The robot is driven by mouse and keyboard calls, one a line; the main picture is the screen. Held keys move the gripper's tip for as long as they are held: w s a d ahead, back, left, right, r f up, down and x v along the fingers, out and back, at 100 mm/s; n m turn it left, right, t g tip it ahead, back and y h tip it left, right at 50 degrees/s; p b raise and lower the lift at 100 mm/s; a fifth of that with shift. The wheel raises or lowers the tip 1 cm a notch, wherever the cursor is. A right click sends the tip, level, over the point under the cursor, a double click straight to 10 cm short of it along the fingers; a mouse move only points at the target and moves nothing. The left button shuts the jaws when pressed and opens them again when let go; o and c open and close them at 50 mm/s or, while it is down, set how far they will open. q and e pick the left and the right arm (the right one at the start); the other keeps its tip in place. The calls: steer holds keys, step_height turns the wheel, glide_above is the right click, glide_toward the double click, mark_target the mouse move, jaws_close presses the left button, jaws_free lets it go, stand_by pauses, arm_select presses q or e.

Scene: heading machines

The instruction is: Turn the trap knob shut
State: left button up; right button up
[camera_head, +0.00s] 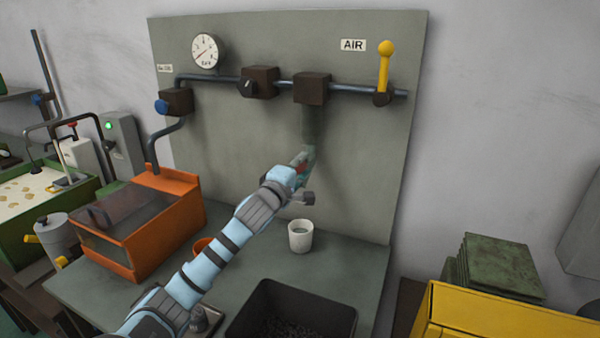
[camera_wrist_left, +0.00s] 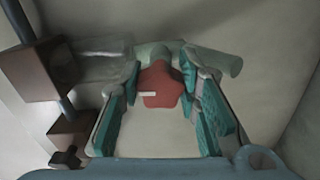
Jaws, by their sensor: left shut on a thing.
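The red trap knob (camera_wrist_left: 162,88) sits between the teal finger pads of my left gripper (camera_wrist_left: 164,108) in the left wrist view. My gripper is shut on it. A white mark shows on the knob's face, pointing to the left there. A pale green fitting (camera_wrist_left: 225,62) is behind the knob. In the head view the knob (camera_head: 301,167) is a small red patch, mostly hidden by my gripper (camera_head: 304,162). It is below the clear trap bowl (camera_head: 312,123), which hangs under a brown block (camera_head: 311,88). My right gripper is not in view.
A white cup (camera_head: 300,242) stands on the bench below my left gripper. A yellow-handled lever (camera_head: 385,65) points up on the pipe at right. A pressure gauge (camera_head: 207,50) is at upper left. An orange box (camera_head: 160,225) and a black bin (camera_head: 290,300) take up bench room.

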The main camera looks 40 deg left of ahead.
arm_select(q)
steer(key=shift+n, duration=0.6)
steer(key=shift+b, duration=0.3)
steer(key=o, duration=1.2)
steer(key=v, duration=0.7)
steer(key=shift+s, duration=0.2)
steer(key=shift+r, duration=0.15)
